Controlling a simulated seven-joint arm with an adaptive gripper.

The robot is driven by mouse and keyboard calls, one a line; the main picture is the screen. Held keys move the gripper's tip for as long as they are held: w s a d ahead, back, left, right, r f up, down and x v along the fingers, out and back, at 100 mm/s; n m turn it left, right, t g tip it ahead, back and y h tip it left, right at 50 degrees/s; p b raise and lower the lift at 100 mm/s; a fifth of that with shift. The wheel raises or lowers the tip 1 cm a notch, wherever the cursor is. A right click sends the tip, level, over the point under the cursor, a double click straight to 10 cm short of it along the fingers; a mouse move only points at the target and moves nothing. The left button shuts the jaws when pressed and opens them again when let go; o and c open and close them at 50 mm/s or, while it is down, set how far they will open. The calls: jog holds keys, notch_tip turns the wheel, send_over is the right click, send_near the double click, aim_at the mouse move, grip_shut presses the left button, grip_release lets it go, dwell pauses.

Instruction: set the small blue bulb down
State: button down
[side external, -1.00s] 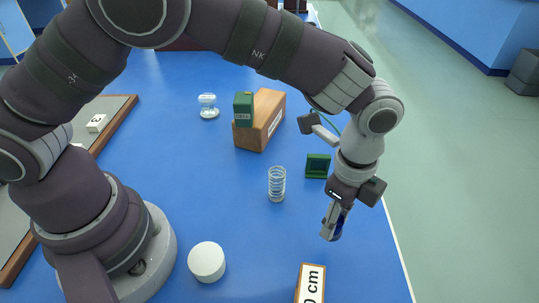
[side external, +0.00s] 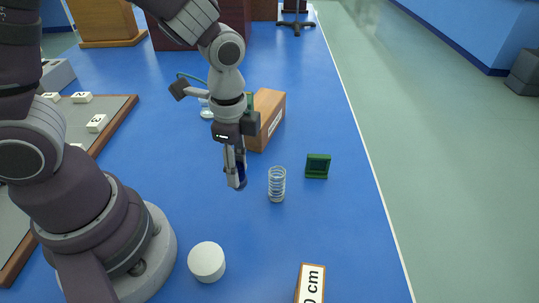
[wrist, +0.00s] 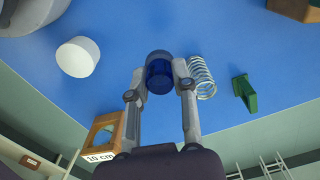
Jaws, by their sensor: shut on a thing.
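The small blue bulb (wrist: 159,73) is dark blue and glassy, and sits between my two fingertips in the wrist view. In the side view the bulb (side external: 241,175) shows partly behind a finger. My gripper (side external: 236,180) points down and is shut on the bulb. It appears to be above the blue table (side external: 170,180), to the left of the wire spring; the exact height is hard to judge. The gripper (wrist: 160,80) also shows in the wrist view, with one finger on each side of the bulb.
A wire spring (side external: 277,185) stands close to the right, with a green frame (side external: 317,166) beyond it. A wooden block (side external: 268,115) is behind my gripper.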

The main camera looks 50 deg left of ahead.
jog(key=a+r+n, duration=0.2)
jog(key=a+n, duration=1)
jog(key=a, duration=0.9)
jog(key=shift+n, duration=0.4)
jog(key=f, duration=0.7)
jog(key=shift+s+a+f, duration=0.3)
jog(key=shift+s+a, duration=0.05)
jog(key=shift+f, duration=0.2)
jog(key=c, duration=0.9)
grip_release()
jog(key=shift+r, duration=0.1)
